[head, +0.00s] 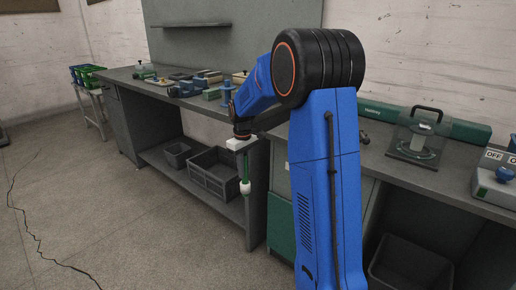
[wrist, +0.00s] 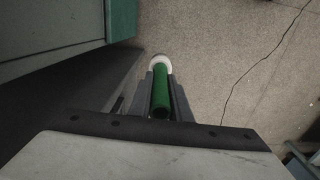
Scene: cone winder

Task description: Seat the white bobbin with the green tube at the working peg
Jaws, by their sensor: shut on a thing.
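My gripper (head: 243,152) is shut on the green tube of the white bobbin (head: 245,187) and points down in front of the workbench. The bobbin hangs upright below it, with the green tube above and the white part at the lower end. In the wrist view the green tube (wrist: 161,92) sits between the two grey fingers (wrist: 160,98), and the white part (wrist: 161,63) shows beyond it. The bobbin is clear of the bench and the floor. I cannot pick out the working peg for certain in either view.
A long grey workbench (head: 150,84) carries several blue and green devices. Under it, on a low shelf, stand a dark crate (head: 213,178) and a smaller bin (head: 176,154). At right, a clear-covered device (head: 418,140) stands on another bench.

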